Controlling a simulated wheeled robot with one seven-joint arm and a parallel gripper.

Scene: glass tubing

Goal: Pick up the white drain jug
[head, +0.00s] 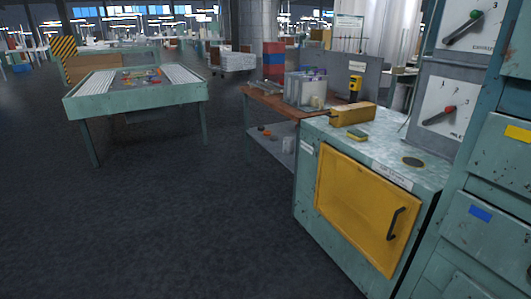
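I cannot pick out the white drain jug for certain. A small pale container (317,101) stands on the brown-topped bench (268,98), at the front of a greyish clear bin (300,88). My gripper is not in view.
A green cabinet with a yellow door (362,205) stands at right, a yellow box (353,113) on its top. A control panel with drawers (487,150) fills the right edge. A green table (140,100) stands at left. The dark floor (180,225) between is clear.

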